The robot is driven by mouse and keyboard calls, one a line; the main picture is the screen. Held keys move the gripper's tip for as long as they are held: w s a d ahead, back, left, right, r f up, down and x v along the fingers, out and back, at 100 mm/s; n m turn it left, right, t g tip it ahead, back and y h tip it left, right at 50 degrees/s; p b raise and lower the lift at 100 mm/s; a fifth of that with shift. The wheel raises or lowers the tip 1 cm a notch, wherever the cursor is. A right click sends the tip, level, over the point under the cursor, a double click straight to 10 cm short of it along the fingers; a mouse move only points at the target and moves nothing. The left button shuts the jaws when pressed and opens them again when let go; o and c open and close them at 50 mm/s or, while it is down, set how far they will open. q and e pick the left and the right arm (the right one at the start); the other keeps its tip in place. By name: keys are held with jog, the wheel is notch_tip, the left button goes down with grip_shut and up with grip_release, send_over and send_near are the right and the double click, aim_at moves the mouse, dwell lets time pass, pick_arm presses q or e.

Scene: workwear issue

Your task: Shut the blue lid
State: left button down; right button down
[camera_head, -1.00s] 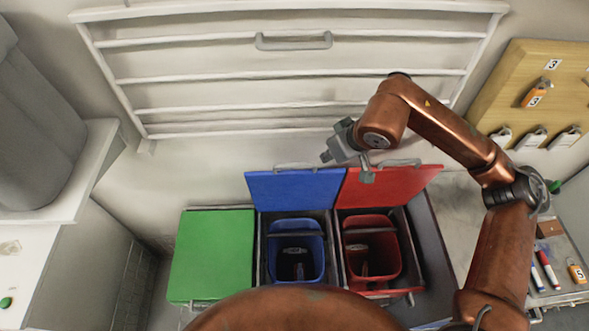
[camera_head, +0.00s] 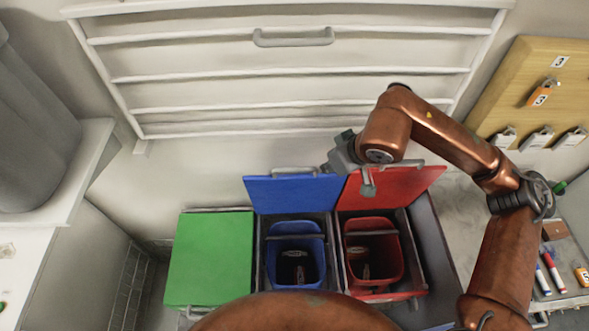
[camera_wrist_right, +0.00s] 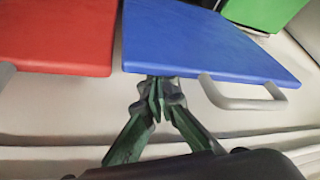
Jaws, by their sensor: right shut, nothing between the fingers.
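The blue lid (camera_head: 295,193) stands raised, tilted back behind its open compartment with the blue bin (camera_head: 295,255). Its grey bar handle (camera_head: 294,171) is along the top edge. In the right wrist view, the blue lid (camera_wrist_right: 205,42) and its handle (camera_wrist_right: 240,98) show from the wall side. My right gripper (camera_head: 332,168) is shut and empty at the lid's top edge, near the corner beside the red lid. In the wrist view its fingertips (camera_wrist_right: 157,88) are close to that edge, left of the handle; whether they touch cannot be told. My left gripper is not in view.
The red lid (camera_head: 390,188) is also raised, right beside the blue one, over the open red bin (camera_head: 373,250). The green lid (camera_head: 210,258) is closed at the left. A white wall rack (camera_head: 290,75) stands behind. A wooden board (camera_head: 510,85) hangs at the right.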

jog(key=shift+s, duration=2.4)
notch_tip(320, 180, up, 10)
jog(key=p, duration=0.4)
jog(key=shift+f, duration=0.15)
